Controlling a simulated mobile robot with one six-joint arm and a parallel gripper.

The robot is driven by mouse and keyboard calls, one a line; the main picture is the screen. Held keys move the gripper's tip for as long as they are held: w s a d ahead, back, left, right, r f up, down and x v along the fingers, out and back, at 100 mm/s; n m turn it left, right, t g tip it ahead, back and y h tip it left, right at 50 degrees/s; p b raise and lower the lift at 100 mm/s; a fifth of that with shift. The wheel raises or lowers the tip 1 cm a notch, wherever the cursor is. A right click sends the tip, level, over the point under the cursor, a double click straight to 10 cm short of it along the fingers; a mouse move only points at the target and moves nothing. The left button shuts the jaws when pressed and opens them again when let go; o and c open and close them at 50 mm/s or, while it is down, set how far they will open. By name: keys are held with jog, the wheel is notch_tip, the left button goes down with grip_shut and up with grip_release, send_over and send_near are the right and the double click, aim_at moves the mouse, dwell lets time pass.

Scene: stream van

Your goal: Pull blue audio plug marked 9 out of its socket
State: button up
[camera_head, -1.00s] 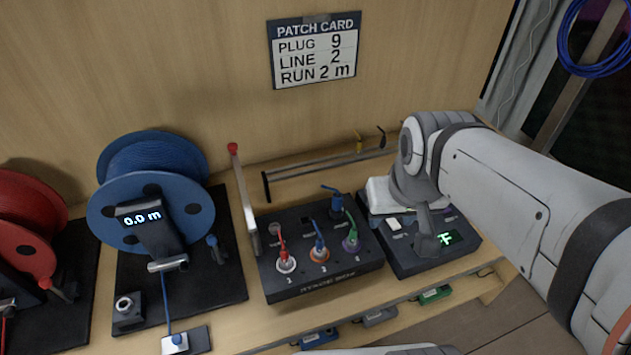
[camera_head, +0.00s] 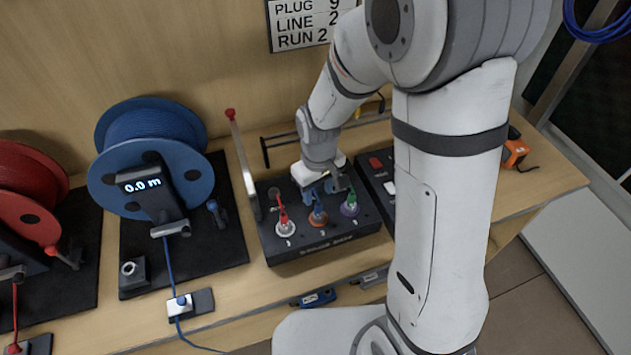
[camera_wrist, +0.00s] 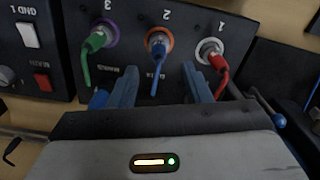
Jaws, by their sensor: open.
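The black stage box (camera_head: 325,243) has front sockets 1, 2 and 3. A blue plug (camera_wrist: 158,52) sits in orange-ringed socket 2 in the wrist view, and its top also shows in the head view (camera_head: 318,211). I cannot read a 9 on it. My gripper (camera_wrist: 159,72) is open, pointing down over the box, with blue fingers on either side of the blue plug's column and slightly short of it. A red plug (camera_wrist: 217,60) is in white-ringed socket 1, and a green plug (camera_wrist: 97,42) is in purple-ringed socket 3.
A blue piece (camera_wrist: 98,99) shows beside the left finger. A dark switch unit (camera_wrist: 35,50) adjoins the box. A blue cable reel (camera_head: 150,170) and red reel (camera_head: 30,195) stand to the left.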

aim_at(318, 201)
jog(key=shift+f+p, duration=0.4)
jog(key=shift+f, duration=2.8)
grip_shut()
jog(key=c, duration=0.7)
grip_release()
grip_shut()
